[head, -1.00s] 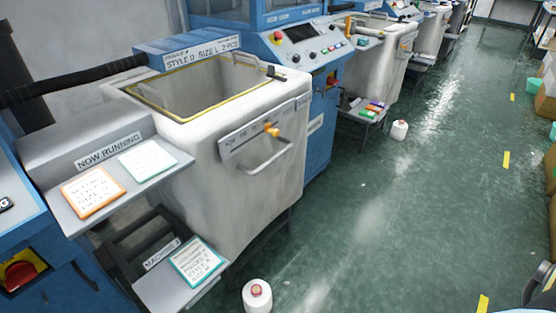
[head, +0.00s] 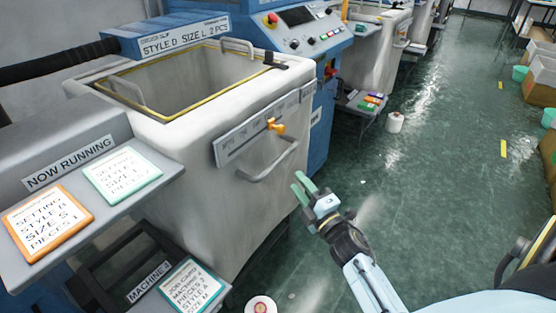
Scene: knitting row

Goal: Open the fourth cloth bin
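The nearest cloth bin (head: 215,190) is a pale grey, open-topped bin with a yellow-lined rim, left of centre. Its front has a label strip (head: 240,138), an orange latch (head: 276,127) and a grey bar handle (head: 268,168). My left gripper is not in view.
Beside the bin stands a blue machine (head: 312,60). A grey shelf (head: 120,205) with cards is at the left. White cones stand on the floor, one near the bottom edge (head: 261,306) and one farther back (head: 395,122).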

